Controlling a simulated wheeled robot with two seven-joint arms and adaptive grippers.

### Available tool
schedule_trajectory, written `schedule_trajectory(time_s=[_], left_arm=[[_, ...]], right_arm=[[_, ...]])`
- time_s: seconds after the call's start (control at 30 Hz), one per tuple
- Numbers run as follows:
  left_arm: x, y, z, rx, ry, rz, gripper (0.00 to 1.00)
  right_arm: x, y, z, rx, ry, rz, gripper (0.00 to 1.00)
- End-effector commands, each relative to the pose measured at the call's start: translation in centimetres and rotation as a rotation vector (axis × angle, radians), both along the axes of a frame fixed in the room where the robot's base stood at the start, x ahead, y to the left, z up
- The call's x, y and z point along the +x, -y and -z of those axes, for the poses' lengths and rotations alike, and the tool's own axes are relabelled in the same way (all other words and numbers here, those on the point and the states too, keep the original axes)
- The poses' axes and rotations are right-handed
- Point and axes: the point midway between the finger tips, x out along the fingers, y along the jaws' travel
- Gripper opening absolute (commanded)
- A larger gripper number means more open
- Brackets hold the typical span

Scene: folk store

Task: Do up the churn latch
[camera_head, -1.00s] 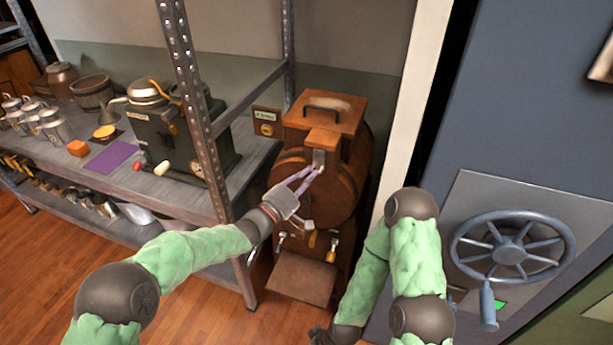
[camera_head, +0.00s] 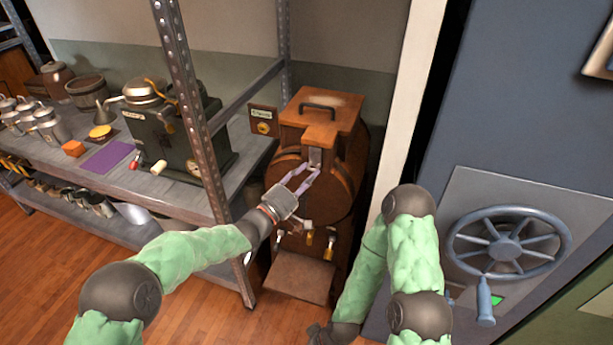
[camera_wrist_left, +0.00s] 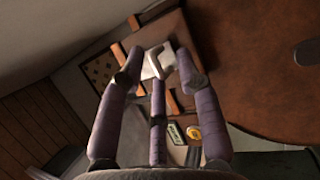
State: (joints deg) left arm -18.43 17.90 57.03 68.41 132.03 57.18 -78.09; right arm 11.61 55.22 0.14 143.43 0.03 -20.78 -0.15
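The churn (camera_head: 333,185) is a brown wooden drum on its side, with a square lid (camera_head: 322,112) and a dark handle on top. Its pale metal latch (camera_head: 315,157) sits on the front, below the lid's front block. My left gripper (camera_head: 308,171) is just below and in front of the latch, fingers spread. In the left wrist view, a pale metal loop of the latch (camera_wrist_left: 158,62) shows between the open fingertips; I cannot tell whether they touch it. My right gripper (camera_head: 320,334) hangs low at the bottom edge, small and dark, its fingers unclear.
A metal shelf (camera_head: 190,205) with a dark machine (camera_head: 172,135), cans and a purple cloth stands left of the churn. Its upright post (camera_head: 187,100) is close to my left arm. A grey panel with a handwheel (camera_head: 507,245) is at the right.

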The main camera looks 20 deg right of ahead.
Motion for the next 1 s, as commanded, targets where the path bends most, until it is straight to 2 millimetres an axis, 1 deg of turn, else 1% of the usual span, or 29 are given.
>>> schedule_trajectory(time_s=[0.03,0.33,0.47,0.57,0.9,1.0], left_arm=[[0.0,0.0,0.3,0.003,-0.005,0.0,0.32],[0.0,-0.2,0.0,0.0,0.0,-0.002,0.32],[-0.4,-1.0,0.1,-0.001,0.0,-0.004,0.32],[-1.1,-2.1,0.3,-0.002,0.0,-0.005,0.32],[-4.7,-7.5,1.6,-0.002,0.0,-0.005,0.32],[-5.5,-8.6,2.0,-0.001,-0.001,-0.004,0.32]], right_arm=[[0.0,0.0,0.0,0.0,0.0,0.0,0.4],[0.0,0.0,0.0,0.0,0.0,0.0,0.4],[0.0,0.0,0.0,0.0,0.0,0.0,0.4],[0.0,0.0,0.0,0.0,0.0,0.0,0.4],[0.0,0.0,0.0,0.0,0.0,0.0,0.4],[0.0,0.0,0.0,0.0,0.0,0.0,0.4]])
